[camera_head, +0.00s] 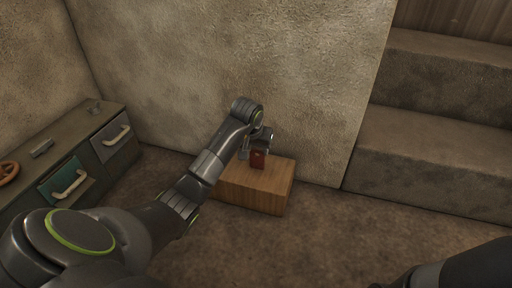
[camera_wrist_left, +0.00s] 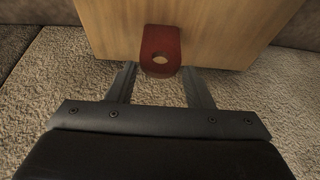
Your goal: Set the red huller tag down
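The red huller tag (camera_head: 258,159) is a small dark red plate at the top of the wooden block (camera_head: 252,192). In the left wrist view the tag (camera_wrist_left: 161,44) has a rounded end with a round hole, and the block's wood (camera_wrist_left: 225,32) is behind it. My left gripper (camera_head: 257,149) is at the tag from above in the head view. In the wrist view its two fingers (camera_wrist_left: 159,70) are spread, one on each side of the tag's rounded end, with a gap on both sides. Whether the tag rests fully on the block is hard to tell. My right gripper is out of view.
A low cabinet (camera_head: 72,152) with a teal drawer (camera_head: 62,186) and a grey drawer (camera_head: 112,137) stands at the left. Stone steps (camera_head: 432,150) rise at the right. A rough wall is close behind the block. The brown floor right of the block is clear.

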